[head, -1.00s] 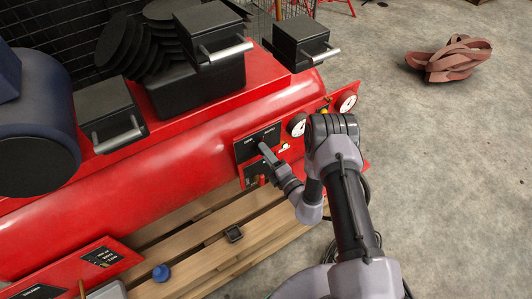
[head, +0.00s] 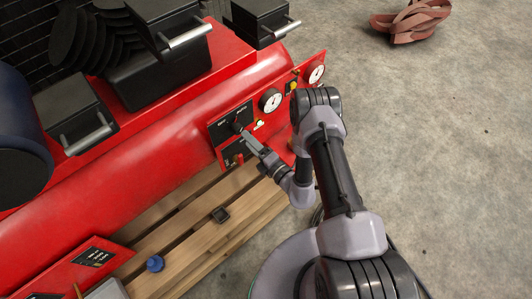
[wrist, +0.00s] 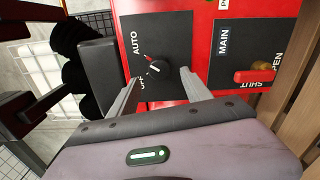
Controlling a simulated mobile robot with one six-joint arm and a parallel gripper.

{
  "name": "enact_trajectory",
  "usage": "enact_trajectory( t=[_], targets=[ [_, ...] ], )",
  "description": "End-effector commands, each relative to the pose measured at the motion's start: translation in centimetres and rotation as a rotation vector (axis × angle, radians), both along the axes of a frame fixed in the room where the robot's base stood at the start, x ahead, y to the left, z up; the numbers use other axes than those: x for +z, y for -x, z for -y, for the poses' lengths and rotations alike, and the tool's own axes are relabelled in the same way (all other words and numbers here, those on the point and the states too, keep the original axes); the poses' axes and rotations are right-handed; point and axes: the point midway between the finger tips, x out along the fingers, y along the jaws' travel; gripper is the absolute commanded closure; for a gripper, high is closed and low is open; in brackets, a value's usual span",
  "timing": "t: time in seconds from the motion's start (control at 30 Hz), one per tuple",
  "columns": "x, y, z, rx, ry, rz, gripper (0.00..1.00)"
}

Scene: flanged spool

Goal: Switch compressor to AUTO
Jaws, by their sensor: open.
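The compressor is a red tank (head: 130,160) with a red control panel on its side. A black plate on the panel carries a round black selector knob (wrist: 158,69) with AUTO and OFF labels beside it. A small white mark shows on the knob, with a bit of red next to it; I cannot tell surely which label it points at. The knob also shows in the head view (head: 237,127). My gripper (wrist: 160,80) is open and empty, its two fingers on either side of the knob and apart from it. It also shows in front of the panel in the head view (head: 247,137).
Next to the knob plate is a MAIN plate with a red lever (wrist: 256,76) marked OPEN and SHUT. Gauges (head: 270,101) sit further along the panel. A wooden pallet (head: 190,235) lies below, with a blue knob (head: 155,264) on it.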

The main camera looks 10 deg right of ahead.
Motion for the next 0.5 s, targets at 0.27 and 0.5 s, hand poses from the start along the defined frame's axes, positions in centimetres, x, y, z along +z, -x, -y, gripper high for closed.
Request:
enact_trajectory(
  t=[0.27,0.5],
  targets=[
    [0.3,7.2,5.1,-0.009,-0.002,-0.006,0.43],
    [0.1,10.0,6.8,-0.002,0.000,-0.001,0.43]
  ],
)
